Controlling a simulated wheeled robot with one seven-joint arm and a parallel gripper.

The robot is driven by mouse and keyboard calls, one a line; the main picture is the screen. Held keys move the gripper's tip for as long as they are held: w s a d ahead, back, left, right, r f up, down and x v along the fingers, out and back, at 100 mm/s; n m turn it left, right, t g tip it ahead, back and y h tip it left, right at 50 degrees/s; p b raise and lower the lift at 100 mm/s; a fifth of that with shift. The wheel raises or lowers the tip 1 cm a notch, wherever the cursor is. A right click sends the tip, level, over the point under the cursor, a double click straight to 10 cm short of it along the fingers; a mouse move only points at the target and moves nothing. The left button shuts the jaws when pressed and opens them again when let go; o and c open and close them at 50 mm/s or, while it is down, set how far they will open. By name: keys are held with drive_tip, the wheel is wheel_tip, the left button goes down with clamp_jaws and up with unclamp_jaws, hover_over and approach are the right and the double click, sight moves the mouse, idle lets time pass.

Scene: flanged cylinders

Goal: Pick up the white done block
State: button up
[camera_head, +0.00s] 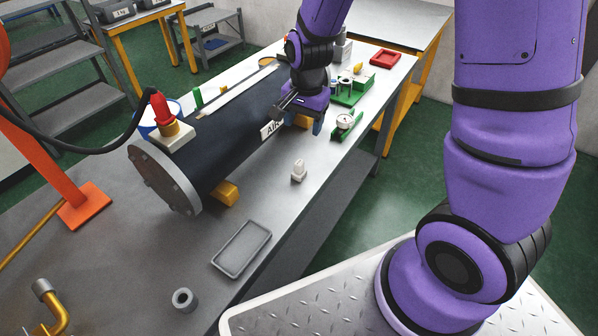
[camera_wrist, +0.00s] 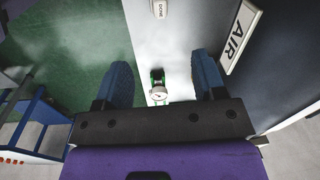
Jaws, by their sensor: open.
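The white done block (camera_head: 299,171) stands on the grey workbench, to the right of the dark flanged cylinder (camera_head: 232,117) and beyond the grey tray. In the wrist view the done block (camera_wrist: 158,9) is at the top edge, partly cut off, with its DONE lettering showing. My gripper (camera_head: 302,118) is above the bench beside the cylinder's AIR label, farther along the bench than the block. In the wrist view my gripper (camera_wrist: 162,77) has its two blue fingers wide apart, with nothing held between them.
A shallow grey tray (camera_head: 242,249) and a grey ring (camera_head: 184,300) lie nearer. Yellow supports (camera_head: 226,192) hold the cylinder. Bench is clear around the block.

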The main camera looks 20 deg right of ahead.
drive_tip(key=m, duration=0.2)
approach(299, 170)
drive_tip(key=shift+w+d+f+g, duration=0.1)
drive_tip(key=shift+w+f+g, duration=0.1)
drive_tip(key=shift+w, duration=0.3)
drive_tip(key=shift+w+d+f+g, duration=0.15)
drive_tip(key=shift+w+f+g, duration=0.1)
drive_tip(key=shift+w, duration=0.25)
drive_tip(key=shift+f, duration=5.5)
drive_tip(key=c, duration=1.1)
drive_tip(key=shift+w+r, duration=0.1)
drive_tip(key=shift+r, duration=0.05)
